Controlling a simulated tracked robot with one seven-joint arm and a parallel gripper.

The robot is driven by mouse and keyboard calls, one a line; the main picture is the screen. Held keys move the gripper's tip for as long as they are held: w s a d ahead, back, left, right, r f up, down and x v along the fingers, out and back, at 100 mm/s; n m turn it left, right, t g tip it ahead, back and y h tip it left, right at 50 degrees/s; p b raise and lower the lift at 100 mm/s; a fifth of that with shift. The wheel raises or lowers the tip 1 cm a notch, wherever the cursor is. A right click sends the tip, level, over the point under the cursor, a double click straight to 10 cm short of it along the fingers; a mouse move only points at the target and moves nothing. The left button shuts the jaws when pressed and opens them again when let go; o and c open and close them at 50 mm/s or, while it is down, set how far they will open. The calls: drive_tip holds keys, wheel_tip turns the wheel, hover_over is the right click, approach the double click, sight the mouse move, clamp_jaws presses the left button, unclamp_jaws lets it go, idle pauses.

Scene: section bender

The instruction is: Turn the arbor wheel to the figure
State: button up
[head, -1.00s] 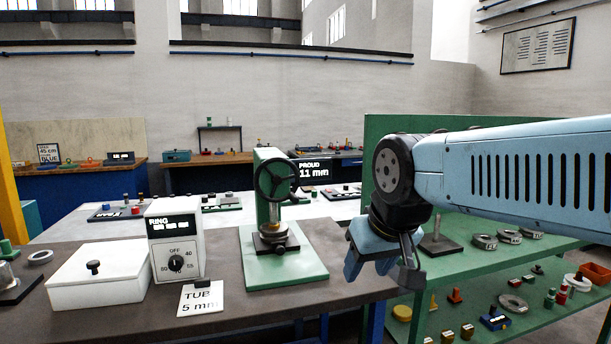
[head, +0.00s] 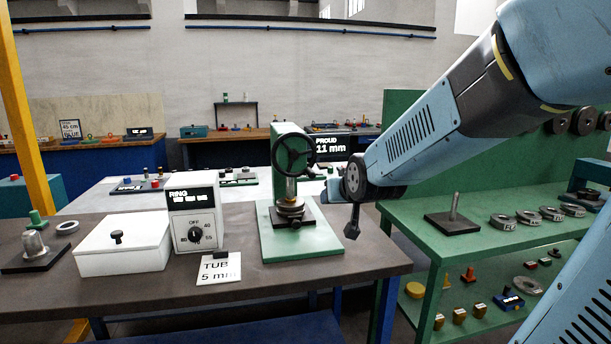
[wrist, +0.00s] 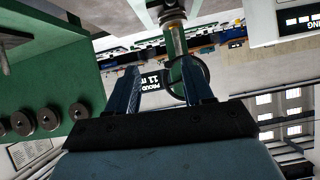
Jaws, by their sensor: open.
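The arbor press (head: 288,237) has a green base and column on the brown bench. Its black, spoked arbor wheel (head: 294,136) is on the upper right of the column and also shows in the wrist view (wrist: 208,80), beyond my fingers. A round metal stack (head: 291,208) sits under the ram. My gripper (wrist: 167,88) is open and empty, to the right of the wheel and apart from it. In the head view my wrist partly hides the fingers. The figure display (head: 331,145) reads "PROUD 11 mm", behind the wheel.
A control box (head: 194,215) labelled RING with a dial, a white lidded box (head: 122,246) and a card (head: 218,268) reading "TUB 5 mm" stand left of the press. A green shelf (head: 480,236) with rings and a post is at right.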

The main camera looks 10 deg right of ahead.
drive_tip(key=w+f+t, duration=0.3)
drive_tip(key=w+t, duration=0.1)
drive_tip(key=w, duration=0.6)
drive_tip(key=t+h, duration=0.1)
drive_tip(key=t, duration=0.6)
approach(311, 174)
drive_tip(key=shift+m, duration=0.4)
drive_tip(key=x, duration=0.4)
drive_tip(key=f+x, duration=0.1)
drive_tip(key=x, duration=0.6)
drive_tip(key=shift+w+d, duration=0.25)
drive_tip(key=shift+w, duration=0.4)
drive_tip(key=shift+c, duration=0.5)
clamp_jaws()
